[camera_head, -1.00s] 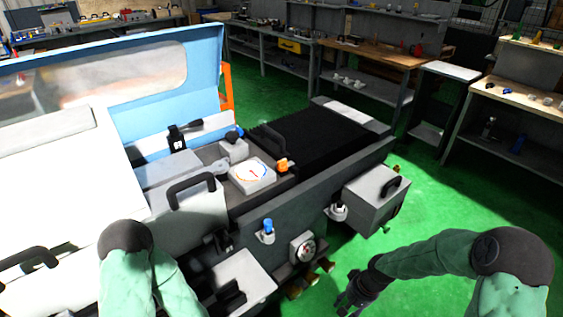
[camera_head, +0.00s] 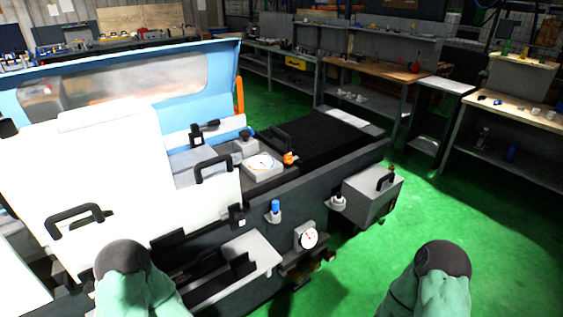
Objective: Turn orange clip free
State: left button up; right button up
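The small orange clip (camera_head: 290,158) sits on the cylindrical grinder (camera_head: 330,185), just right of a white dial gauge (camera_head: 262,165) and beside the black bellows cover. It is small in view, so its exact turn cannot be told. My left arm shows at the lower left and my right arm at the lower right. Neither gripper can be seen, and nothing of mine touches the clip.
A blue-topped knob (camera_head: 275,207), a second round dial (camera_head: 308,238) and a grey box with a black handle (camera_head: 372,192) line the grinder's front. The raised blue hood (camera_head: 222,85) stands behind. Green floor (camera_head: 440,205) is clear at right.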

aim_at(288, 158)
jog(key=u, duration=1.75)
jog(key=l+u, duration=0.1)
jog(key=l, duration=0.35)
jog(key=l+u, duration=0.15)
jog(key=l, duration=0.35)
jog(key=k+l+u, duration=0.1)
jog(key=l, duration=0.35)
jog(key=k+l+u, duration=0.15)
jog(key=l, duration=0.3)
jog(key=l+u, duration=0.1)
jog(key=l, duration=0.35)
jog(key=k, duration=0.05)
